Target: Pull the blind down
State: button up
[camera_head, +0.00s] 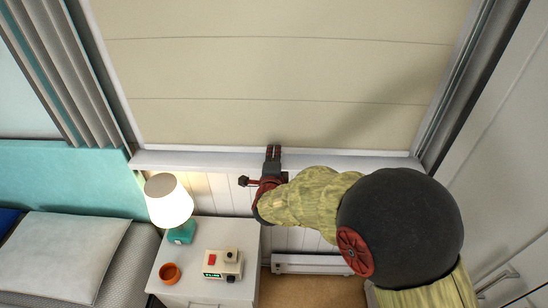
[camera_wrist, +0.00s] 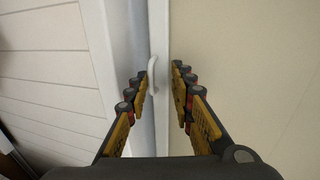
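The beige blind (camera_head: 275,90) covers the window down to just above the white sill in the head view. It fills the right of the wrist view (camera_wrist: 240,70). A small white pull handle (camera_wrist: 153,72) stands out at the blind's lower edge in the wrist view. My gripper (camera_head: 273,150) is at the blind's bottom edge, near the middle of the sill. In the wrist view its two fingers (camera_wrist: 158,75) are apart, one on each side of the handle, with gaps showing. In the head view the gripper hides the handle.
The white sill (camera_head: 190,160) runs below the blind. A lit lamp (camera_head: 169,200), an orange cup (camera_head: 170,273) and a small clock-like device (camera_head: 222,264) stand on the white nightstand (camera_head: 195,298) at lower left. A bed with a pillow (camera_head: 60,255) is further left. Grey curtains (camera_head: 60,70) hang at left.

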notch_tip(320, 180, up, 27)
jog(key=p, duration=2.5)
jog(key=shift+v, duration=2.15)
